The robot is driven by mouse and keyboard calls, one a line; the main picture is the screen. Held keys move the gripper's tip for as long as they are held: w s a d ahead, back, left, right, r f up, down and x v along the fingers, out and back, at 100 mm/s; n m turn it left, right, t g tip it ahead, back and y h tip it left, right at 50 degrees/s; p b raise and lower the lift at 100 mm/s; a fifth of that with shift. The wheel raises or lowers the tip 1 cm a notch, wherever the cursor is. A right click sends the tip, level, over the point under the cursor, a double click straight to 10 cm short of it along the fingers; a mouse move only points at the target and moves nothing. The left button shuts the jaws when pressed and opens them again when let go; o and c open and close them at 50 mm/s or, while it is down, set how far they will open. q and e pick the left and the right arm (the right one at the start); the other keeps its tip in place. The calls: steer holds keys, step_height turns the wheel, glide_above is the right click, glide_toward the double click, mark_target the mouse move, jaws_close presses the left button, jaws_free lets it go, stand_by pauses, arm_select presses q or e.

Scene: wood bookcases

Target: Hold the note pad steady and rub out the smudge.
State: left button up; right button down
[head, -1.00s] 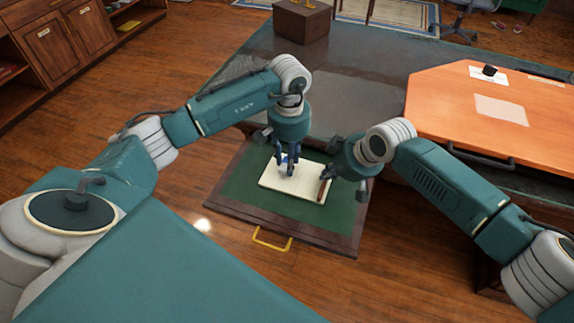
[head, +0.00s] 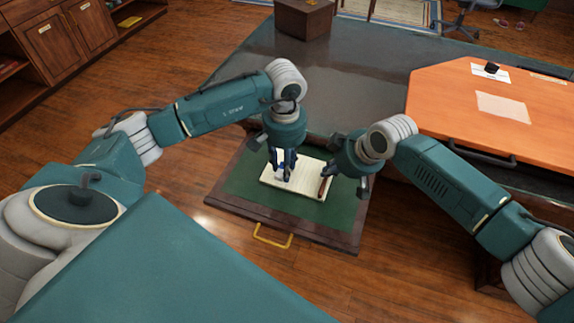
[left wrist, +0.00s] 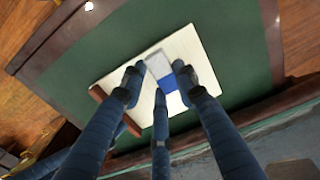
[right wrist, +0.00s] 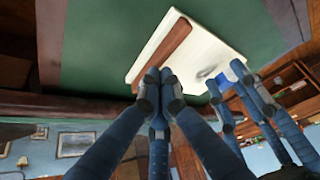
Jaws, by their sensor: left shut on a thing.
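The cream note pad (head: 309,181) lies on the green lining, with a brown strip (right wrist: 160,52) along one end. My left gripper (head: 283,172) is above the pad, its fingers shut on a white and blue eraser (left wrist: 171,84). The eraser is at the pad's surface; I cannot tell whether it touches. A grey smudge (right wrist: 207,72) shows on the paper beside the eraser in the right wrist view. My right gripper (right wrist: 157,82) has its fingers together, empty, at the brown strip end. Whether its tips press on the pad is unclear.
The pad rests in a pulled-out drawer (head: 238,212) with a dark wood rim and a yellow handle (head: 270,238). Bare green lining surrounds the pad. An orange desktop (head: 450,115) is at right; a dark desk surface (head: 310,75) lies behind, bearing a brown box (head: 303,19).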

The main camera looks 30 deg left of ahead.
arm_select(q)
steer(key=shift+f, duration=1.3)
steer(key=shift+w+a+r, duration=0.1)
steer(key=shift+w+a, duration=0.05)
steer(key=shift+w, duration=0.55)
steer(key=shift+w+a+r, duration=0.1)
steer(key=shift+w+a, duration=0.05)
steer(key=shift+w, duration=0.5)
steer(key=shift+w+a+f, duration=0.1)
steer(key=shift+w+a, duration=0.1)
steer(key=shift+w, duration=0.5)
steer(key=shift+w+a+f, duration=0.1)
steer(key=shift+w+a, duration=0.1)
steer(key=shift+w, duration=0.55)
steer(key=shift+w+a, duration=0.2)
steer(key=shift+w, duration=0.5)
steer(key=shift+s+d+r, duration=0.1)
steer(key=shift+s+d, duration=0.15)
steer(key=shift+s, duration=0.65)
steer(key=shift+s+d, duration=0.2)
steer(key=shift+s, duration=0.65)
steer(key=shift+s+d+f, duration=0.1)
steer(key=shift+s+d, duration=0.15)
steer(key=shift+s, duration=0.65)
steer(key=shift+s+d+f, duration=0.1)
steer(key=shift+s+d, duration=0.1)
steer(key=shift+s, duration=0.7)
steer(key=shift+w+r, duration=0.1)
steer(key=shift+r, duration=2.7)
